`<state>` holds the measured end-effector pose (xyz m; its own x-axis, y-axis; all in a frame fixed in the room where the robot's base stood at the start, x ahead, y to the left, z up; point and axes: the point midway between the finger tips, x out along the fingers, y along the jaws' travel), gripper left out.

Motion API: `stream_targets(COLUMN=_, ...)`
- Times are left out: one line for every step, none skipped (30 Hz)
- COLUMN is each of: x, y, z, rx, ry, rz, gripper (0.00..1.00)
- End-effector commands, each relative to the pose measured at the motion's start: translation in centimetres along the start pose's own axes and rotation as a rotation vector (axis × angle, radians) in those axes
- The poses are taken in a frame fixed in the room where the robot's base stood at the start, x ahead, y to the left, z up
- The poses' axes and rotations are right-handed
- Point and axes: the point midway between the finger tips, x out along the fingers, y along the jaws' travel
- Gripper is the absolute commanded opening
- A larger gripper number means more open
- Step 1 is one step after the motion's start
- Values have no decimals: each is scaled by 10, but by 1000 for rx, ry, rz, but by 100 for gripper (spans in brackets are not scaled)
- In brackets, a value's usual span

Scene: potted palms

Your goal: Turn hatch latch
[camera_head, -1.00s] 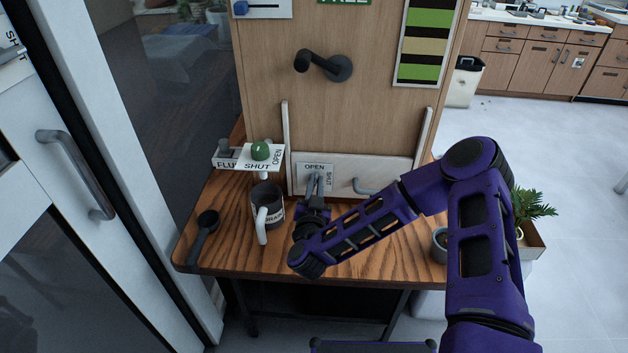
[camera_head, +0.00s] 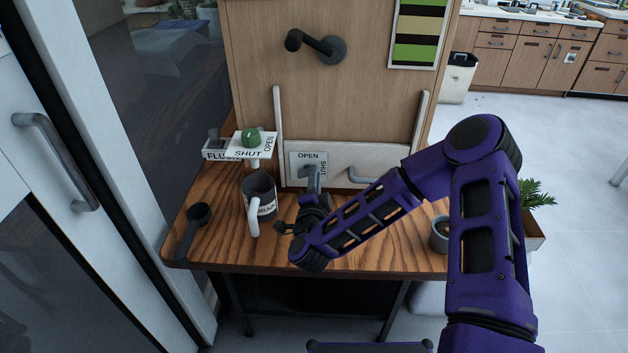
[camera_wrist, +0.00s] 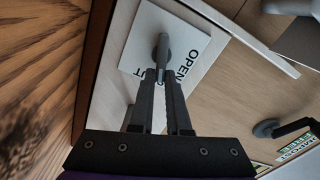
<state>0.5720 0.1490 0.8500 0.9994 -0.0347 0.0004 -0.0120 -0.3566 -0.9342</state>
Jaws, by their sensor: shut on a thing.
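The hatch is a low white panel (camera_head: 335,165) at the base of the wooden board. Its latch plate (camera_head: 300,160) is marked OPEN along the top and SHUT along the right side. The grey latch lever (camera_head: 312,172) sticks out from the plate; which label it points to I cannot tell. My gripper (camera_head: 313,189) is at the lever. In the wrist view my gripper's fingers (camera_wrist: 160,84) are closed around the end of the grey lever (camera_wrist: 163,50). The fingers and lever hide part of the plate's lettering (camera_wrist: 185,35).
A green knob (camera_head: 251,138) sits on a labelled bracket above the mug.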

Motion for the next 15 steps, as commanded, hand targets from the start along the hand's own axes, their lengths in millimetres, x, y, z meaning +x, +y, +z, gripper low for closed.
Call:
stream_targets(x=0, y=3, z=0, rx=42, ry=1, rz=-1, gripper=0)
stream_targets(x=0, y=4, z=0, rx=67, ry=1, rz=-1, gripper=0)
stream_targets(x=0, y=4, z=0, rx=99, ry=1, rz=-1, gripper=0)
stream_targets(x=0, y=5, z=0, rx=122, ry=1, rz=0, gripper=0)
stream_targets(x=0, y=5, z=0, rx=145, ry=1, rz=0, gripper=0)
stream_targets(x=0, y=5, z=0, rx=173, ry=1, rz=0, gripper=0)
stream_targets(x=0, y=6, z=1, rx=194, ry=0, rz=-1, gripper=0)
stream_targets(x=0, y=6, z=1, rx=213, ry=0, rz=-1, gripper=0)
stream_targets(x=0, y=6, z=1, rx=237, ry=0, rz=-1, gripper=0)
stream_targets(x=0, y=6, z=1, rx=254, ry=-1, rz=-1, gripper=0)
stream_targets(x=0, y=6, z=1, rx=269, ry=-1, rz=-1, gripper=0)
stream_targets(x=0, y=6, z=1, rx=289, ry=-1, rz=-1, gripper=0)
stream_targets(x=0, y=7, z=1, rx=301, ry=-1, rz=-1, gripper=0)
stream_targets(x=0, y=7, z=1, rx=313, ry=-1, rz=-1, gripper=0)
stream_targets(x=0, y=7, z=1, rx=327, ry=-1, rz=-1, gripper=0)
